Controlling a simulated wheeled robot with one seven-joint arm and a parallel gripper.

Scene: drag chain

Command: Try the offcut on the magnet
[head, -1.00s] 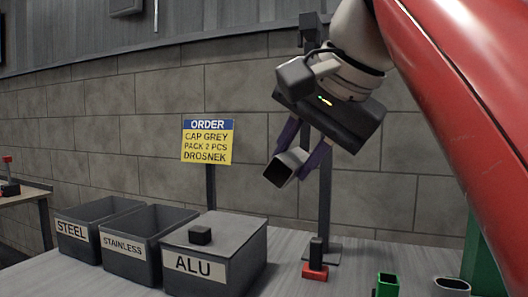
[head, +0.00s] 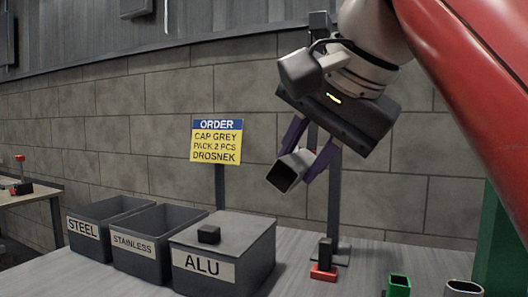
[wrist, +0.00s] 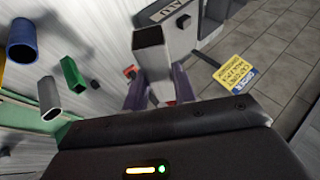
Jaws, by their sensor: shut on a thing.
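The offcut, a short grey square tube (head: 284,176), is held between the purple fingers of my gripper (head: 295,166). It is in the air, tilted, with its open end towards the lower left in the head view. In the wrist view the tube (wrist: 150,52) points away from my gripper (wrist: 158,82). Below it on the table stands a red base with a dark upright block (head: 325,254), perhaps the magnet; I cannot tell for certain. The offcut is well apart from it. In the wrist view only a red bit (wrist: 129,72) shows beside the left finger.
Bins marked STEEL (head: 83,229), STAINLESS (head: 133,244) and ALU (head: 210,265) stand at left; a small dark block (head: 209,234) lies on the ALU one. A dark post (head: 334,205) rises behind the red base. Green (head: 398,286) and grey (head: 462,287) tubes stand at right.

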